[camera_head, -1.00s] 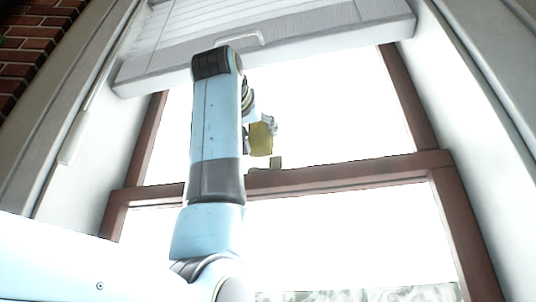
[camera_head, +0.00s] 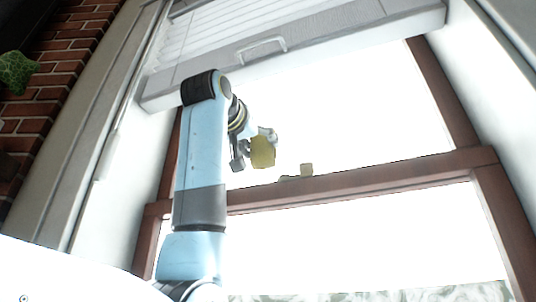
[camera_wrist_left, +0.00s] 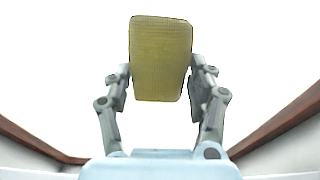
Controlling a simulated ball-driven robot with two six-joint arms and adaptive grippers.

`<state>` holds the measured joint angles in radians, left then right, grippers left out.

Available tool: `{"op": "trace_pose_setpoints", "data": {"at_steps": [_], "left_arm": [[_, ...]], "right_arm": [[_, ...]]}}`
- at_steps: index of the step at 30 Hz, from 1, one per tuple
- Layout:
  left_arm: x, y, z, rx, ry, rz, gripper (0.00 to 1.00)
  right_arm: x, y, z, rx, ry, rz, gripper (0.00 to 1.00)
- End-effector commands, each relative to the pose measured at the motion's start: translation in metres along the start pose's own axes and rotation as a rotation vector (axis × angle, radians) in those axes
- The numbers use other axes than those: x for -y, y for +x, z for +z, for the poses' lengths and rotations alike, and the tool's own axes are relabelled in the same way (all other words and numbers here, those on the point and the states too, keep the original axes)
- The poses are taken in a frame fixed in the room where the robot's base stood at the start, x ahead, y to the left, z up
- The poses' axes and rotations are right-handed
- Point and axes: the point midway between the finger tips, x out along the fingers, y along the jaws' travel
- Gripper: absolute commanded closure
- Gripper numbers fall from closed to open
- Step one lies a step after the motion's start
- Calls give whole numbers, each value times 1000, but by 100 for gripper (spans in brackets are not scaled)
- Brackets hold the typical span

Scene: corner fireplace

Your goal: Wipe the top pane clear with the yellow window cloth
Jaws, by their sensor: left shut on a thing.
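The yellow window cloth (camera_head: 263,152) is a folded, olive-yellow pad in my left gripper (camera_head: 254,148), in front of the lower left part of the top pane (camera_head: 360,115). In the left wrist view the cloth (camera_wrist_left: 160,55) sits upright between the two fingers of the gripper (camera_wrist_left: 160,85), which is shut on it. I cannot tell whether the cloth touches the glass. The pane looks bright white, and no marks can be made out on it. My left arm hides the pane's left edge. My right gripper is not in view.
A grey-white blind (camera_head: 330,35) with a handle hangs over the pane's top. A brown crossbar (camera_head: 400,173) bounds it below. A small tan block (camera_head: 306,169) shows at the crossbar, right of the cloth. A brick wall (camera_head: 60,95) and green plant (camera_head: 17,72) are at far left.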

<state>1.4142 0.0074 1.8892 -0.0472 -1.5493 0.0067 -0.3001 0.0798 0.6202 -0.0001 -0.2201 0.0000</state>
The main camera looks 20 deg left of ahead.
Motion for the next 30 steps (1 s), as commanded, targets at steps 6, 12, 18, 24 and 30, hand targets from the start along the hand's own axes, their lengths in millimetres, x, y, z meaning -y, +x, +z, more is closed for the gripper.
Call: {"op": "trace_pose_setpoints", "data": {"at_steps": [6, 12, 18, 24, 30], "left_arm": [[12, 2, 1, 2, 1, 0, 72], [12, 2, 1, 3, 0, 0, 72], [12, -7, -1, 0, 0, 0, 72], [12, -29, -4, -2, 0, 0, 72], [12, -50, -8, -1, 0, 0, 72]], "right_arm": [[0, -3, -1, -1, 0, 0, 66], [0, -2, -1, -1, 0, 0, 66], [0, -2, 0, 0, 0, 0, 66], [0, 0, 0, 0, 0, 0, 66], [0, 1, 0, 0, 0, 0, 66]]}}
